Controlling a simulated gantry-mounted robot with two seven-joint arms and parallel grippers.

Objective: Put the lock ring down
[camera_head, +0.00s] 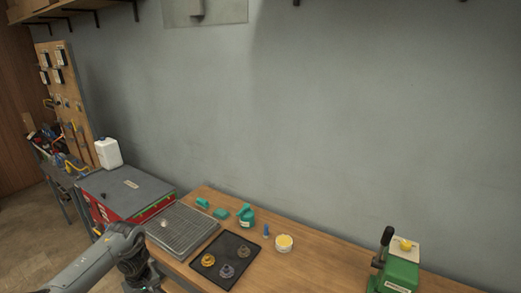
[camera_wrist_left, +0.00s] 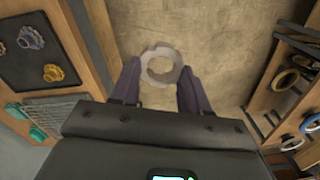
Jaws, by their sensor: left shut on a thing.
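The lock ring (camera_wrist_left: 160,50) is a pale grey ring with notches in its rim. It shows in the left wrist view between the two fingertips of my left gripper (camera_wrist_left: 158,75). The gripper is shut on it and holds it flat to the camera, with brown floor behind it. In the head view my left arm comes in at the lower left, and its dark wrist is by the bench's left end; the ring cannot be made out there. My right gripper is in neither view.
A black mat (camera_head: 239,250) holds yellow and grey round parts, which also show in the left wrist view (camera_wrist_left: 30,36). A ribbed grey tray (camera_head: 185,228) lies left of it. Green parts (camera_head: 246,215) and a yellow-topped tub (camera_head: 284,243) stand behind. A green device (camera_head: 400,272) is at right.

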